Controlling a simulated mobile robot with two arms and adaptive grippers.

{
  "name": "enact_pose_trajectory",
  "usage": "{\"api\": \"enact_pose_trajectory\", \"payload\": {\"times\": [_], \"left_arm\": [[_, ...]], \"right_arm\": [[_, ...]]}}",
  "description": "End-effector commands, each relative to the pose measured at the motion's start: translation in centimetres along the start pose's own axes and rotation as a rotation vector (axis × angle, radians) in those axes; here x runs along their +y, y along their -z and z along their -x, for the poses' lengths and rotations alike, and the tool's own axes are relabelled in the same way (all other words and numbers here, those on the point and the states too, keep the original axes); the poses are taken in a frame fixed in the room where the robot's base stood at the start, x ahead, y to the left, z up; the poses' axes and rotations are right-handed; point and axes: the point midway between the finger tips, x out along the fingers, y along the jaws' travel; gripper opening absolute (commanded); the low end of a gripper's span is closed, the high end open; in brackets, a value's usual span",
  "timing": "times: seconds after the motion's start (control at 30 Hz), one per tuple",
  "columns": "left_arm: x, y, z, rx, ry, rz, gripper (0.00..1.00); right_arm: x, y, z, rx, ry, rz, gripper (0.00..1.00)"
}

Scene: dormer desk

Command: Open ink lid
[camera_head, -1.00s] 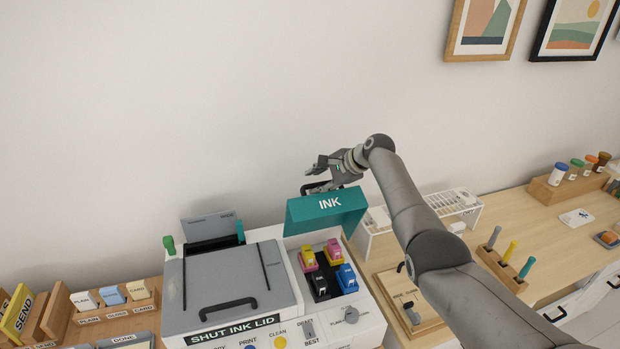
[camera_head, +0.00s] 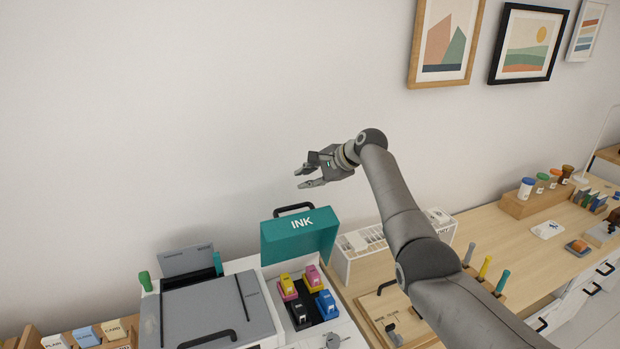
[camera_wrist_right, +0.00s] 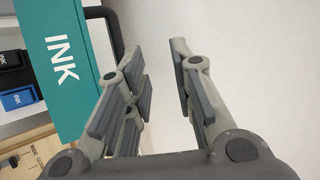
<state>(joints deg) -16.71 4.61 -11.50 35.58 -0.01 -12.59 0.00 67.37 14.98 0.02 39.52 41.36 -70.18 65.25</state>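The teal ink lid (camera_head: 290,240) stands raised at the back of the printer's ink bay, with its black handle (camera_head: 294,208) at the top edge. Several coloured ink cartridges (camera_head: 306,296) show uncovered in the bay below it. My right gripper (camera_head: 304,176) is open and empty, above the lid and apart from its handle. In the right wrist view the gripper (camera_wrist_right: 160,70) has a clear gap between its fingers, and the lid (camera_wrist_right: 72,75) is to their left. My left gripper is not in view.
The grey printer cover (camera_head: 215,308) lies left of the ink bay. A white rack (camera_head: 368,252) stands to the right of the lid. Pen-like sticks in a holder (camera_head: 485,268) and jars in a wooden block (camera_head: 540,195) are further right.

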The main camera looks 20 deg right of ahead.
Motion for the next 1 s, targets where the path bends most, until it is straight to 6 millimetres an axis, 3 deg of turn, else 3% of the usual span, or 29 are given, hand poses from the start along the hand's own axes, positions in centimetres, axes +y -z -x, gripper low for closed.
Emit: {"api": "enact_pose_trajectory", "payload": {"times": [0.17, 0.37, 0.8, 1.0], "left_arm": [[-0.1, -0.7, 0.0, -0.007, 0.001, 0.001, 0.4], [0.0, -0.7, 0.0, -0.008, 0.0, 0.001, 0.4], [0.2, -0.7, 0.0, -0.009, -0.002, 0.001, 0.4], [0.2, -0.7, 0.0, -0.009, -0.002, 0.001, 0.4]], "right_arm": [[0.0, 0.1, 0.2, 0.0, 0.0, 0.0, 0.23], [0.0, 0.1, 1.7, 0.001, 0.002, 0.0, 0.23], [-0.1, 0.1, 9.2, 0.003, 0.001, 0.001, 0.23], [-0.1, 0.1, 11.3, 0.002, -0.002, -0.001, 0.23]]}}
